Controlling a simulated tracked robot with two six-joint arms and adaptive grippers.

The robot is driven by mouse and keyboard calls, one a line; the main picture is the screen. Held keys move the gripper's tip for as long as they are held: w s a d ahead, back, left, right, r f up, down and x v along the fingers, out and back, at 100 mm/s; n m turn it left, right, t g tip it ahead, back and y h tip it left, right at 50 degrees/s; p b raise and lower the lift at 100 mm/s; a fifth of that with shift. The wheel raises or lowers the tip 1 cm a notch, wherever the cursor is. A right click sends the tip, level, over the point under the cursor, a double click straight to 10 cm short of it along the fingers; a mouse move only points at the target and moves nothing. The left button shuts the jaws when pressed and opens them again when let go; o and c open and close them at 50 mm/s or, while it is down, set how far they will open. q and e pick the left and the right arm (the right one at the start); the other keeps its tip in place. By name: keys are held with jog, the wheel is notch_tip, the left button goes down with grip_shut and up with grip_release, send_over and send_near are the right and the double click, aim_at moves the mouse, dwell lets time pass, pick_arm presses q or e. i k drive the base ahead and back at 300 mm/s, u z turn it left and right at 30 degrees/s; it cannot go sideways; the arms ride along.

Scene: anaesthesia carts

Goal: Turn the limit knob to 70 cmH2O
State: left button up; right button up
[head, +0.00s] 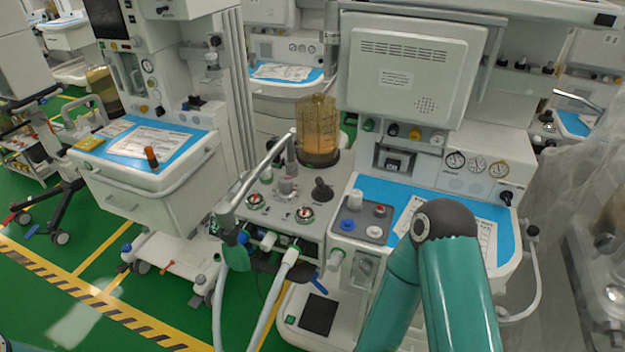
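The breathing-circuit block stands in the middle of the head view, with a grey-white knob (288,186) on its top. A black knob (321,191) stands to the right of it, by the amber bellows canister. Any label or scale is too small to read, so I cannot tell which is the limit knob or its setting. My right arm rises at the lower right, in front of the blue-topped work surface, and bends at a dark joint. Its gripper is not in view. My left gripper is not in view either.
Two round dials (255,201) (305,214) flank the knobs. The amber canister (318,130) stands behind them, and a bent metal pipe (255,172) runs at the left. Pale hoses (273,295) hang in front. A second cart (150,165) stands left, with green floor between.

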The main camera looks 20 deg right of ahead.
aim_at(285, 182)
jog(key=u, duration=0.25)
jog(key=i, duration=0.2)
jog(key=z, duration=2.45)
jog(key=k, duration=0.75)
jog(key=u, duration=0.85)
jog(key=k, duration=0.5)
jog(key=u, duration=1.15)
jog(key=i, duration=1.35)
jog(key=z, duration=0.6)
